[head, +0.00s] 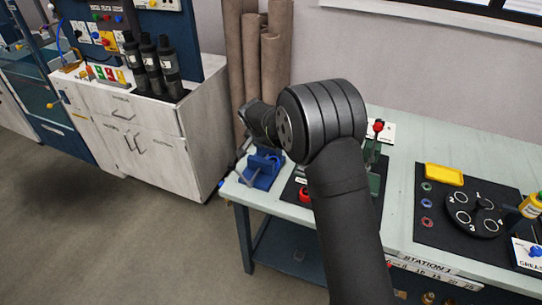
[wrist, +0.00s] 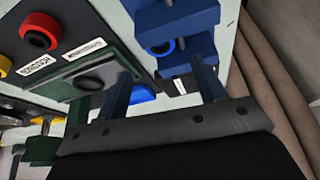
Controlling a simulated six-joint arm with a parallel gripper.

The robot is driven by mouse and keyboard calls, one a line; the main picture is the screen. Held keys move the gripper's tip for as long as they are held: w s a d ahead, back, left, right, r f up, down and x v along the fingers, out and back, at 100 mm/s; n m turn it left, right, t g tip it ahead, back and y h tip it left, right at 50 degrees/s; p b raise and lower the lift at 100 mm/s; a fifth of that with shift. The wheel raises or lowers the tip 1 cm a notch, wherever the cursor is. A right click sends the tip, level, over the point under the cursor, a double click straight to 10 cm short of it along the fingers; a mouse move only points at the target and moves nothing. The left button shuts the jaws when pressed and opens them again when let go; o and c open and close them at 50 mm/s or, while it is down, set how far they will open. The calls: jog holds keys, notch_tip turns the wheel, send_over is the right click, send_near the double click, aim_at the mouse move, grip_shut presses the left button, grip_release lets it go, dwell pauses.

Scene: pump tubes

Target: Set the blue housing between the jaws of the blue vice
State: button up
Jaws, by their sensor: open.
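The blue vice (head: 262,170) stands at the left end of the bench, and its blue blocks (wrist: 185,18) fill the top of the wrist view. A blue ring with a dark centre (wrist: 160,48), which looks like the blue housing, shows between the upper and lower blue blocks. The lower block partly covers it, so I cannot tell how it is seated. My gripper (wrist: 163,87) is open, its two dark blue fingers apart near the vice, with nothing seen held between them. In the head view my own arm hides the fingertips.
A green block with a round dark part (wrist: 88,83) lies beside the left finger. A red ring (wrist: 40,32) and a yellow ring (wrist: 5,66) sit further left. A yellow tray (head: 444,174) and a numbered black dial (head: 474,214) are on the bench's right.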

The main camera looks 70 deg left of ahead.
aim_at(273, 159)
jog(key=v, duration=0.4)
jog(key=x, duration=1.1)
jog(key=shift+w+f, duration=0.1)
jog(key=shift+f, duration=0.15)
jog(key=shift+w+a+r, duration=0.1)
jog(key=shift+a+r, duration=0.05)
jog(key=shift+r, duration=1.65)
jog(key=shift+f, duration=0.1)
